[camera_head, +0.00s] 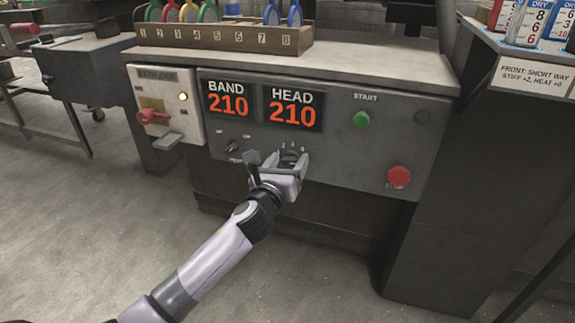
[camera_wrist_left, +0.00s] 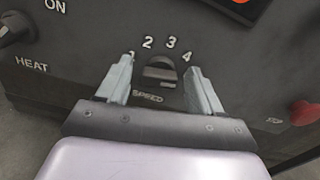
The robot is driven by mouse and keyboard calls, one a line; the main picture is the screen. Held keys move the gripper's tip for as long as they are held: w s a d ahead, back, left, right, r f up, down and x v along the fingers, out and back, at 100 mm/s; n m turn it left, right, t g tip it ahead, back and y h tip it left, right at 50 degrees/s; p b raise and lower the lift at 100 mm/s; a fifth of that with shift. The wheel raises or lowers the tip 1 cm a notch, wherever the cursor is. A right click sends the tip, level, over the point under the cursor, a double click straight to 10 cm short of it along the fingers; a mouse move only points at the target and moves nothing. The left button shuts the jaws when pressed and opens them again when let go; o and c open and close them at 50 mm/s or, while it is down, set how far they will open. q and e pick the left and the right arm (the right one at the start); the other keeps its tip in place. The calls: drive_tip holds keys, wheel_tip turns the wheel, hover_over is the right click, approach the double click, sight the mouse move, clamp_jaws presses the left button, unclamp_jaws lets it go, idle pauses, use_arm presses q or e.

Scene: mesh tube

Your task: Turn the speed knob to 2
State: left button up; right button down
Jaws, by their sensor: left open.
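The dark speed knob (camera_wrist_left: 160,74) sits on the grey panel, with numerals 2, 3 and 4 in an arc above it and the word SPEED below. The numeral at the left end is partly covered by a finger. I cannot tell which numeral the knob points to. My left gripper (camera_wrist_left: 160,66) is open, with one finger on each side of the knob and a visible gap to it on both sides. In the head view my left gripper (camera_head: 288,163) is at the panel, around the knob (camera_head: 291,155), which it partly hides. My right gripper is not in view.
The HEAT switch (camera_head: 232,147) is left of the speed knob. A green START button (camera_head: 361,119) and a red stop button (camera_head: 399,176) are to the right. BAND (camera_head: 228,103) and HEAD (camera_head: 292,112) displays above read 210. A numbered wooden rack (camera_head: 220,38) stands on top.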

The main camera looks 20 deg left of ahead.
use_arm(q)
drive_tip(key=c, duration=1.1)
drive_tip(key=shift+o, duration=0.2)
